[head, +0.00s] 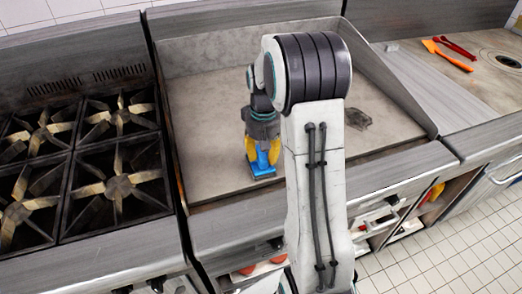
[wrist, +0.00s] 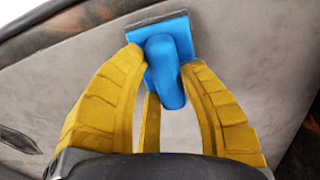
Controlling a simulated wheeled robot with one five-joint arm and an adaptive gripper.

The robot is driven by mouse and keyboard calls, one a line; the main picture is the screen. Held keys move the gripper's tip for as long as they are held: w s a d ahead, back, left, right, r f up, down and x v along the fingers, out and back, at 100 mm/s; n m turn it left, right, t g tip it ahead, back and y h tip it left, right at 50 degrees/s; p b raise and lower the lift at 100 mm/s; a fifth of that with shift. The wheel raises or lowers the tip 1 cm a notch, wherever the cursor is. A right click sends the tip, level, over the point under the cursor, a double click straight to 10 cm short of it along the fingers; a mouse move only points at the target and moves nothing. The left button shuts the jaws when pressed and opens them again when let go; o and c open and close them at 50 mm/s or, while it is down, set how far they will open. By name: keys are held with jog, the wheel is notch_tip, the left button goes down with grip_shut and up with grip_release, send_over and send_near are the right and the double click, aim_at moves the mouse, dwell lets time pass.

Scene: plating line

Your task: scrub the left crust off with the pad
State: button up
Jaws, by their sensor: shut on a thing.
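The blue pad (wrist: 178,35) has an upright rounded handle and a dark scrubbing edge. My gripper (wrist: 162,66) has its yellow fingers shut around that handle. In the head view, my gripper (head: 262,150) points down over the left front part of the griddle, and the pad (head: 262,171) is on or just above its surface. A dark crust (head: 358,120) lies on the griddle plate, right of my arm. No crust shows left of my arm; the pad, gripper or arm may hide one. A dark patch (wrist: 18,140) shows at the wrist view's left edge; I cannot tell which crust it is.
The griddle plate (head: 205,110) has raised walls at its back and sides and is bare around the pad. A stove with black burner grates (head: 118,187) stands to the left. Orange and red utensils (head: 447,55) lie on the right counter. Open shelves are below.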

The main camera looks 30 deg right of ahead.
jog(key=shift+s, duration=0.2)
jog(key=shift+r, duration=0.2)
jog(key=shift+r+p, duration=2.4)
jog(key=shift+r, duration=0.55)
jog(key=shift+r, duration=0.1)
jog(key=shift+r+p, duration=1.2)
jog(key=shift+r, duration=0.15)
